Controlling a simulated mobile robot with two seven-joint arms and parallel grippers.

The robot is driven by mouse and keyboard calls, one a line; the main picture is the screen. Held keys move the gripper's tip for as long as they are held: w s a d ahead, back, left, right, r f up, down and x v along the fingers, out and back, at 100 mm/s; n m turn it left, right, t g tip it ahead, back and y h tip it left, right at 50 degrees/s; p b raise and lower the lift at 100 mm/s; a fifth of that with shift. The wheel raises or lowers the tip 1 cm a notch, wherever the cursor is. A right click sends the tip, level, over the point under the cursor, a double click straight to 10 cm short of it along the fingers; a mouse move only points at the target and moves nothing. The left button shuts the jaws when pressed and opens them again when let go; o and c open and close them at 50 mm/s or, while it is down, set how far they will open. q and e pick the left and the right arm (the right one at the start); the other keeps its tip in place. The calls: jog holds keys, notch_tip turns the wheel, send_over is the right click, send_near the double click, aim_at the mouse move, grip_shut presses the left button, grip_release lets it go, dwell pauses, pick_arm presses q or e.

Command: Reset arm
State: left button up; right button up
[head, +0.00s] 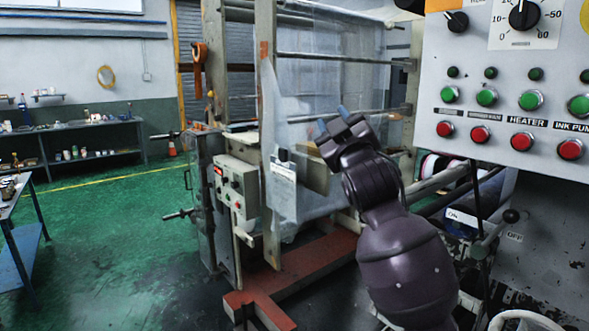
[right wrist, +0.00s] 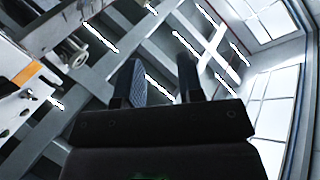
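My right gripper (head: 333,122) is raised in the middle of the head view, with its blue-tipped fingers pointing up and apart. In the right wrist view the two dark fingers (right wrist: 160,82) stand apart with nothing between them, against the ceiling beams and windows. It looks clear of the control panel (head: 510,85), which fills the upper right with green and red buttons and two black knobs. My left gripper does not show in either view.
The film tower frame (head: 268,140) with clear film stands just behind my right arm, on a red base (head: 300,275). A small control box (head: 236,185) is on its side. Workbenches (head: 75,145) stand at the left. Green floor (head: 120,230) is open there.

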jog(key=s+d+f+m+g+h, duration=0.15)
jog(key=s+d+f, duration=0.25)
jog(key=f, duration=0.8)
jog(key=s+d+f+m+g, duration=0.1)
jog(key=s+d+f+m, duration=0.25)
jog(key=f, duration=0.85)
jog(key=s+d+f+m+g+h, duration=0.1)
jog(key=s+d+f+m+g, duration=0.2)
jog(key=f, duration=0.9)
jog(key=s+d+f+g+h, duration=0.1)
jog(key=s+d+f, duration=0.3)
jog(key=s+f, duration=0.7)
jog(key=s+d+f+m+g+h, duration=0.1)
jog(key=s+d+f+g, duration=0.3)
jog(key=s+f, duration=0.8)
jog(key=shift+s+d+h, duration=0.65)
jog(key=shift+s+d, duration=0.05)
jog(key=shift+s, duration=0.4)
jog(key=shift+f, duration=0.1)
